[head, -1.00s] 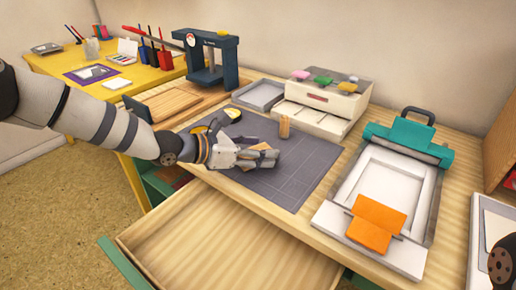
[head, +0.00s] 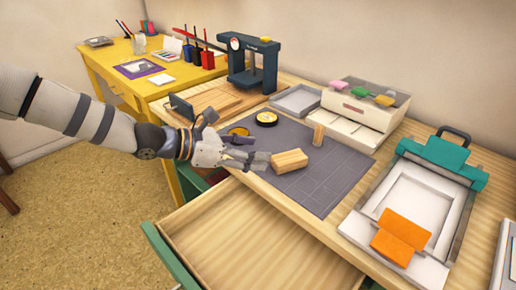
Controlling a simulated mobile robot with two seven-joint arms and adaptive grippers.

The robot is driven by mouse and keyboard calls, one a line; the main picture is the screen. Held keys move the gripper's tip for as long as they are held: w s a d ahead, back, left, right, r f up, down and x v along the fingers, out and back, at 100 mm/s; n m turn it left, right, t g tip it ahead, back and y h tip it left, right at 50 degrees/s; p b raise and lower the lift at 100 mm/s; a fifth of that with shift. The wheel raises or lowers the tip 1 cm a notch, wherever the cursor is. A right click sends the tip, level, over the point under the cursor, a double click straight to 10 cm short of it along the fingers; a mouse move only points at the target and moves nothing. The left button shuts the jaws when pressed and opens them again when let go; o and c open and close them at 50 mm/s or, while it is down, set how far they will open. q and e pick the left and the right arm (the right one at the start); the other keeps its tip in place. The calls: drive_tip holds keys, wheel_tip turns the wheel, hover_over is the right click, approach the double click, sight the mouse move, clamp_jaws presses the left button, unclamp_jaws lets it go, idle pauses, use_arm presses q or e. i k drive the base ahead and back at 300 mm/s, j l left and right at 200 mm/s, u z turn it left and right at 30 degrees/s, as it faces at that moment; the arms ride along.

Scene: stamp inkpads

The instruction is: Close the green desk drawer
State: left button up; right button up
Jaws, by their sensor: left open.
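The desk drawer (head: 262,240) is pulled out at the bottom of the head view, with an empty-looking wooden inside. Its green front (head: 168,254) faces the lower left, and its lower end runs out of the picture. My left gripper (head: 262,160) is open and empty. It is above the desk's front edge and the left part of the dark mat, up and behind the drawer's green front, with its fingers pointing right toward a wooden block (head: 290,161). I cannot tell whether they touch the block. My right gripper is not in view.
On the dark mat (head: 318,185) stand a small wooden piece (head: 318,135) and round ink tins (head: 266,118). A teal-and-white press (head: 420,195) with an orange piece is at right. A yellow table (head: 110,65) is behind left. Open floor (head: 80,220) lies left of the drawer.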

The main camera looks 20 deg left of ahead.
sight(229, 237)
drive_tip(key=k+j, duration=0.35)
drive_tip(key=j, duration=0.15)
drive_tip(key=k+j, duration=0.4)
drive_tip(key=j, duration=0.1)
